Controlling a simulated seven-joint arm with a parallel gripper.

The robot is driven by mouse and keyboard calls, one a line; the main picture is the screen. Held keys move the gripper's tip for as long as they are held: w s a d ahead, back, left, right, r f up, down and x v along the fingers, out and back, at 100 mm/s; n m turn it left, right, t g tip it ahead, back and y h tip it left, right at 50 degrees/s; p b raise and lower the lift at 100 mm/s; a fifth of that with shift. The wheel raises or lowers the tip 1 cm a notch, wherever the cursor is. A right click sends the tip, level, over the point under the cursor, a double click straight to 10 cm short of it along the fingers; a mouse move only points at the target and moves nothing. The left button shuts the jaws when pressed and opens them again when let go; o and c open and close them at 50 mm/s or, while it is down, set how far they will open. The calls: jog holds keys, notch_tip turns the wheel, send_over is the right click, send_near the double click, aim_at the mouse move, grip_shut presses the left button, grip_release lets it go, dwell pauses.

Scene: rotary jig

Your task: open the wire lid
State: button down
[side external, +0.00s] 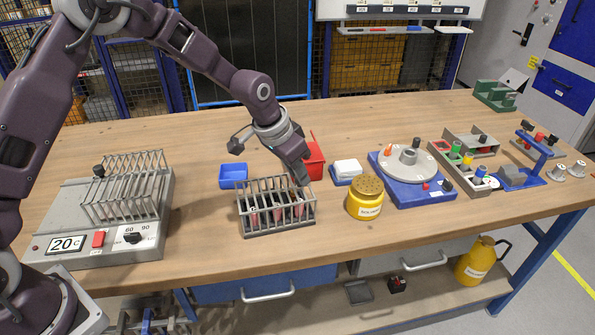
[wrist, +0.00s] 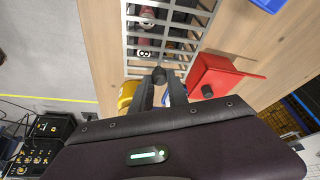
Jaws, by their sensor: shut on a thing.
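A grey wire basket (side external: 278,233) stands on the bench in the middle of the side view. Its barred wire lid (side external: 268,184) lies over the top, roughly level, and the bars also show in the wrist view (wrist: 130,40). Several dark and reddish items lie beneath the bars. My gripper (side external: 303,183) reaches down to the lid's right end. In the wrist view my gripper (wrist: 160,85) is shut on a small black knob (wrist: 159,74) at the lid's edge. The fingertips are hard to make out in the side view.
A red container (side external: 315,160) stands close behind my gripper, with a blue bin (side external: 233,176) behind the basket. A yellow solder pot (side external: 366,200) is right of it. A heater unit (side external: 100,245) with a wire rack (side external: 125,185) stands at left. Bench in front is clear.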

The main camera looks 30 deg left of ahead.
jog(key=s+a, duration=1)
jog(key=s, duration=0.2)
jog(key=shift+a, duration=0.15)
jog(key=c, duration=1.3)
grip_release()
jog(key=shift+r, duration=0.1)
jog(key=v, duration=0.7)
jog(key=shift+s, duration=0.1)
